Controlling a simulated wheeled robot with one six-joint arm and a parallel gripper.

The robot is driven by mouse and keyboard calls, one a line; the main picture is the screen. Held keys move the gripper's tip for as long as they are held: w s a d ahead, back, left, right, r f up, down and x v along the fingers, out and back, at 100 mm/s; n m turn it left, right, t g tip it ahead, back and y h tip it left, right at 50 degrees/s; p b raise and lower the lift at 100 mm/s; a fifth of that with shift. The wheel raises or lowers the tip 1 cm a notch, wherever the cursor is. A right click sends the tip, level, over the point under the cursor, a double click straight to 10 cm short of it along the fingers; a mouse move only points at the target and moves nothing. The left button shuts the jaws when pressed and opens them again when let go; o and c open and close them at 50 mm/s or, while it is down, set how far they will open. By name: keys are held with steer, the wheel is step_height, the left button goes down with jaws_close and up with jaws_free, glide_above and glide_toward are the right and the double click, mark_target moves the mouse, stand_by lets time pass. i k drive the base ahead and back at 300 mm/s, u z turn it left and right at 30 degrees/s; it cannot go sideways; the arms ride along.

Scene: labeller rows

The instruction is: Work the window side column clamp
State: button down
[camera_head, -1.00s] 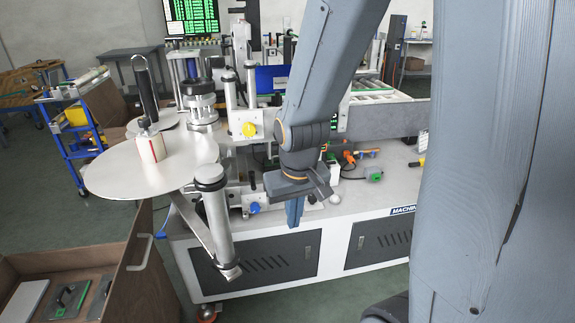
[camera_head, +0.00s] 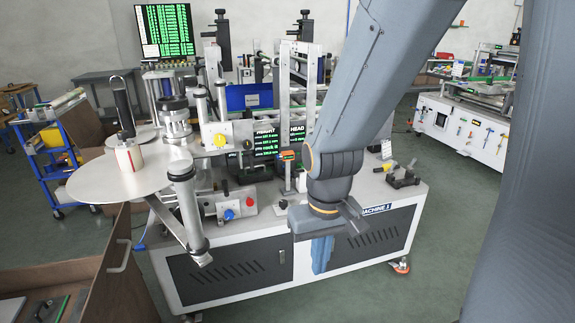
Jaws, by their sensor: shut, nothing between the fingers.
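The labelling machine (camera_head: 250,268), with a white base and dark doors, stands in the middle. Upright metal columns (camera_head: 284,110) rise from its deck. A small orange and dark clamp-like part (camera_head: 287,155) sits around or against the front column, left of my arm. No window shows, so I cannot tell which column is on the window side. My gripper (camera_head: 322,256) points down in front of the machine's front edge, right of and below that part. Its blue fingers are together and hold nothing. My forearm and wrist hide part of the deck behind.
A round plate with a roll (camera_head: 128,157) juts out at left. An open brown drawer or box (camera_head: 118,255) is at lower left. Knobs (camera_head: 229,214) sit on the front deck. A black fixture (camera_head: 403,175) stands right of my wrist. A second machine (camera_head: 465,130) stands at right beyond clear floor.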

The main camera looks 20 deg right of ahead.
mark_target(249, 153)
steer(key=z, duration=0.2)
steer(key=i, duration=0.7)
steer(key=u, duration=0.5)
steer(key=i, duration=0.55)
steer(key=u, duration=0.1)
